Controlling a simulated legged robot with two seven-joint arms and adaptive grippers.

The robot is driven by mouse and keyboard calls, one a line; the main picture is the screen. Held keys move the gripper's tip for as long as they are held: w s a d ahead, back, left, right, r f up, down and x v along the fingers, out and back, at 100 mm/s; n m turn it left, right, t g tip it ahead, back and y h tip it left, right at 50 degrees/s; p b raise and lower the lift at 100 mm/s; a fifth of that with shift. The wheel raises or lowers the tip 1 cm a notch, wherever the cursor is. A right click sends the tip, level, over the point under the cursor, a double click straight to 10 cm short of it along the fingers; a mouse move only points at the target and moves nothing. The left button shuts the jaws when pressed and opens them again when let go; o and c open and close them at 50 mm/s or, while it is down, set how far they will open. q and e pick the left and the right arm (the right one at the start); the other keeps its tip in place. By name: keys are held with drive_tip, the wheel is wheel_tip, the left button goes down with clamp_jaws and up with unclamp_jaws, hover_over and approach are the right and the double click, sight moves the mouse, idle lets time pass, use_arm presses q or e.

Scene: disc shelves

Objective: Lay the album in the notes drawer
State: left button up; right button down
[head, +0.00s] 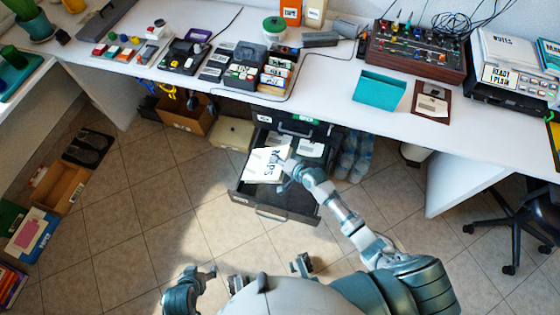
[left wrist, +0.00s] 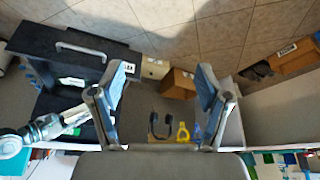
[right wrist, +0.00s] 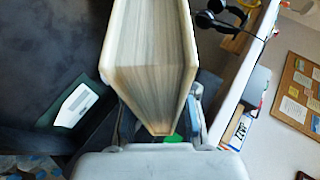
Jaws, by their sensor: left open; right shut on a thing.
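The album, a thick cream book with dark lettering (head: 264,164), is in my right gripper (head: 286,170), which is shut on it. In the right wrist view the album (right wrist: 152,60) stands between the fingers with its page edges showing. In the head view it is over the left part of an open dark drawer (head: 275,204) under the desk; whether it touches the drawer floor I cannot tell. The drawer also shows in the left wrist view (left wrist: 60,42). My left gripper (left wrist: 165,72) is open and empty, low near my body in the head view (head: 208,274).
A pale item (head: 311,149) lies at the drawer's back right. A cardboard box (head: 187,120) and clear bottles (head: 355,157) stand beside the drawer unit. The desk (head: 330,85) above holds a mixer (head: 418,52) and a teal tray (head: 379,91). The floor before the drawer is clear.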

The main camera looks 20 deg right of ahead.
drive_tip(key=shift+a+f, duration=0.1)
drive_tip(key=shift+a, duration=0.15)
use_arm(q)
drive_tip(key=w+d+r+t+h+b, duration=0.1)
drive_tip(key=w+d+r+t+b, duration=0.1)
drive_tip(key=w+d+r+t, duration=0.3)
drive_tip(key=w+d+r+t+h+b, duration=0.1)
drive_tip(key=w+t+b, duration=0.15)
drive_tip(key=w, duration=0.45)
wheel_tip(320, 180, up, 14)
drive_tip(key=s+n+t+h+b, duration=0.1)
drive_tip(key=t+b, duration=0.5)
drive_tip(key=t, duration=0.8)
drive_tip(key=shift+s+d+r+h, duration=0.25)
drive_tip(key=shift+s+h, duration=0.2)
drive_tip(key=shift+h, duration=0.45)
use_arm(e)
wheel_tip(320, 180, down, 13)
drive_tip(key=d, duration=0.1)
drive_tip(key=shift+d, duration=0.15)
